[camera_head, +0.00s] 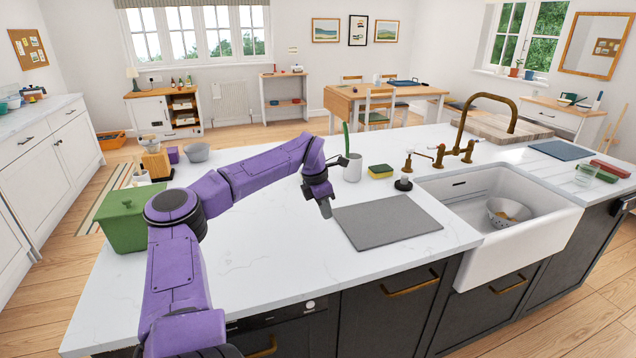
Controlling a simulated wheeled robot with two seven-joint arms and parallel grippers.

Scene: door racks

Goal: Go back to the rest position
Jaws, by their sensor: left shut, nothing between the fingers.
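My left arm is purple and comes in from the lower left, bending over the white island counter. My left gripper (325,207) points down above the counter, just left of the grey mat (390,221). Its fingers are together with nothing between them. My right gripper is not in view.
A green lidded box (125,222) stands close to my left arm's elbow. A white sink (530,245) holding a colander (507,213) is at right. The front counter is clear.

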